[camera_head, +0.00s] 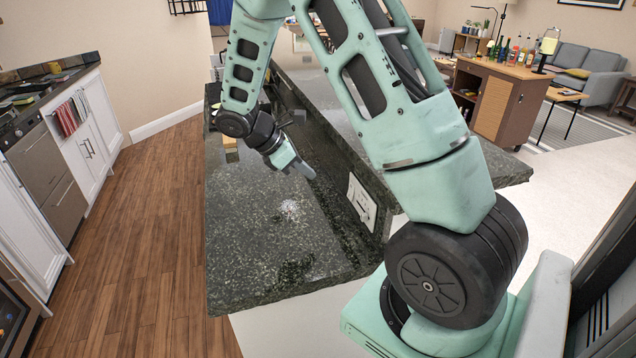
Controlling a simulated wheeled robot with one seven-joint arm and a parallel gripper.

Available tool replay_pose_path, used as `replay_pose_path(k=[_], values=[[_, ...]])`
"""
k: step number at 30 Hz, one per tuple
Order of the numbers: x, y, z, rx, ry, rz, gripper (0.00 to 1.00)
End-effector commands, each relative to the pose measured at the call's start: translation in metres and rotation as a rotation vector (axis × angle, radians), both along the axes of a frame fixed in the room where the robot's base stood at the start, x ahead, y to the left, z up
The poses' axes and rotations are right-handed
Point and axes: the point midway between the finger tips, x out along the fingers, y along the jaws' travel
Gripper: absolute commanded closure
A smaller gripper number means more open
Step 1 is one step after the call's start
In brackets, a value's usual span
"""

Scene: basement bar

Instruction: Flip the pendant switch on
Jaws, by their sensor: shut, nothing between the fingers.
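A white switch plate (362,202) is fixed to the dark upright face of the raised bar ledge, just above the lower stone counter. It carries more than one control, but its on or off state is too small to read. My gripper (311,176) is shut and empty. It hangs above the lower counter, up and to the left of the plate in the picture, and appears apart from it. No lit pendant lamp can be made out.
The dark stone counter (255,230) is mostly bare, with a small yellowish block (230,143) behind my gripper. The raised ledge (512,168) runs along its right side. Wood floor lies open at left. A brown cabinet with bottles (492,97) stands at the back right.

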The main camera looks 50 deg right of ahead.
Motion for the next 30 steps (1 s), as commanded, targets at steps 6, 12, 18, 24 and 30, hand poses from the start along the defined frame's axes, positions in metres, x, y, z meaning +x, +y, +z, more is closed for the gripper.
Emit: replay_pose_path(k=[6, 12, 18, 24, 30], values=[[0.004, 0.007, 0.01, 0.0, 0.001, -0.001, 1.0], [0.004, 0.008, 0.011, 0.001, 0.001, 0.0, 1.0], [0.005, 0.009, 0.007, -0.006, 0.005, 0.002, 1.0], [0.013, 0.018, -0.013, -0.064, 0.041, 0.009, 1.0], [0.022, 0.032, -0.026, -0.144, 0.089, 0.009, 1.0]])
